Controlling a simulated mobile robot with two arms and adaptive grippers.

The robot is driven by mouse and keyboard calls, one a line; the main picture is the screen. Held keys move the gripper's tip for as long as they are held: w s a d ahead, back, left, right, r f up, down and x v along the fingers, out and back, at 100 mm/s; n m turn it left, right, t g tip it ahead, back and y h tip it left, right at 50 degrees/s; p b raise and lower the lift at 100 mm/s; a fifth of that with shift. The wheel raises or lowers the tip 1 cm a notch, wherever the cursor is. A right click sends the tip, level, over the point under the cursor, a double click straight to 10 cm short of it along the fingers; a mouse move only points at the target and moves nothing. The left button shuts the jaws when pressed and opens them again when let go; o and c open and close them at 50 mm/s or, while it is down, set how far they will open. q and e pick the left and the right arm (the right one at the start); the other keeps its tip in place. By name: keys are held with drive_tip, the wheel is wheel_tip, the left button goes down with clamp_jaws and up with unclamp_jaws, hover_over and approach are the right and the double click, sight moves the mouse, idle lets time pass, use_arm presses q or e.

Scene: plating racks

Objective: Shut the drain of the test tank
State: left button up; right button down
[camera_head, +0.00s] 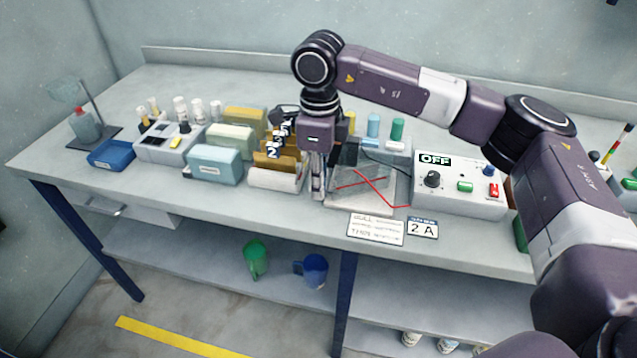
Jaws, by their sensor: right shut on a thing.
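The test tank (365,180), a clear box with red leads over its front, stands near the front edge of the bench, right of the middle. My right gripper (318,190) points straight down beside the tank's left side. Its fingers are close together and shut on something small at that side. The held part is hidden by the fingers, so I cannot make out the drain or how it is set. My left gripper is not in view.
A power supply (459,190) reading OFF stands right of the tank. Numbered racks (277,158) stand close to the gripper's left. Further left are boxes, a balance (170,142) and a blue tray (111,154). Cups stand on the lower shelf (215,275).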

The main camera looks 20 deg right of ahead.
drive_tip(key=shift+r, duration=0.1)
drive_tip(key=c, duration=1.9)
unclamp_jaws()
drive_tip(key=shift+c, duration=0.2)
wheel_tip(320, 180, up, 12)
